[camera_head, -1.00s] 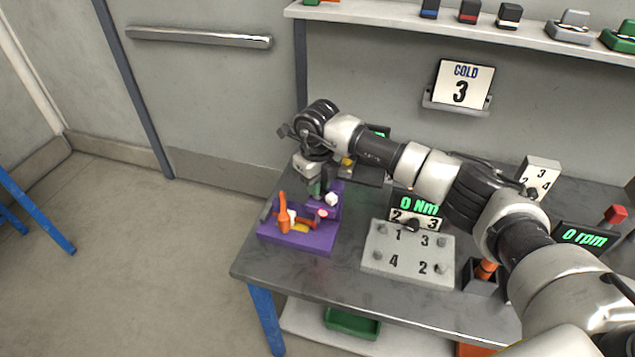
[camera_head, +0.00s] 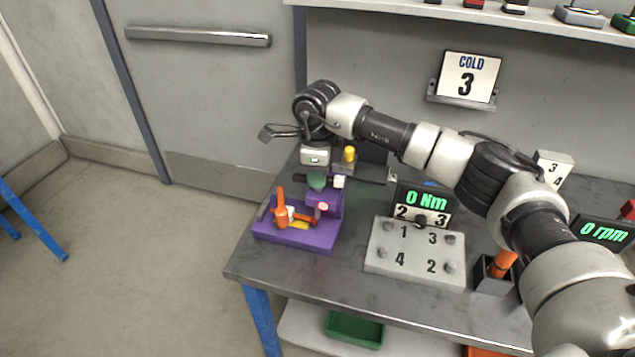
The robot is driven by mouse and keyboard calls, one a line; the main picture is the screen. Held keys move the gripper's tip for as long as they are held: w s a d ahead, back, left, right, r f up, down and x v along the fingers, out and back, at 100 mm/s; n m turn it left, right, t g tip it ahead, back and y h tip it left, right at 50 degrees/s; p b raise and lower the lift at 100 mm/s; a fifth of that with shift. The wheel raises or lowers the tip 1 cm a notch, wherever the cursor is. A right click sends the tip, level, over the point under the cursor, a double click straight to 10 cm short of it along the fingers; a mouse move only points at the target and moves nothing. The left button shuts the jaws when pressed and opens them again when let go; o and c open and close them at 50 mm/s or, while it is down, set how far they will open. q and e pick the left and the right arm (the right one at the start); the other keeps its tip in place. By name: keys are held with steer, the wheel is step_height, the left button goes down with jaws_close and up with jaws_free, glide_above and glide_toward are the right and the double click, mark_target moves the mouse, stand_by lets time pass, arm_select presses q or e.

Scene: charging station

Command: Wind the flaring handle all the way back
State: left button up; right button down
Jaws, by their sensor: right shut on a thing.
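The purple flaring tool (camera_head: 296,236) sits at the left end of the metal bench. An orange lever (camera_head: 281,208) stands upright on its left part. A purple yoke (camera_head: 325,202) rises at its right. The flaring handle, with a white knob (camera_head: 339,182) at its end, lies across above the yoke. My right gripper (camera_head: 316,181) points down over the yoke and is shut on the flaring handle; its fingertips and the grip are small and partly hidden. My left gripper is not in view.
A grey numbered plate (camera_head: 414,252) and a "0 Nm" display (camera_head: 424,202) stand right of the tool. A yellow-topped item (camera_head: 349,155) is just behind the gripper. My right arm spans above the bench.

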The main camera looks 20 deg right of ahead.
steer(key=n+b, duration=0.3)
steer(key=n, duration=0.2)
steer(key=shift+n, duration=0.3)
steer(key=n+b, duration=0.1)
steer(key=n, duration=0.2)
steer(key=shift+n+b, duration=0.45)
steer(key=shift+n, duration=0.55)
steer(key=shift+r+n, duration=0.1)
steer(key=shift+n, duration=0.2)
steer(key=c, duration=1)
jaws_free()
steer(key=shift+c, duration=0.2)
step_height(320, 180, up, 11)
steer(key=shift+b, duration=0.45)
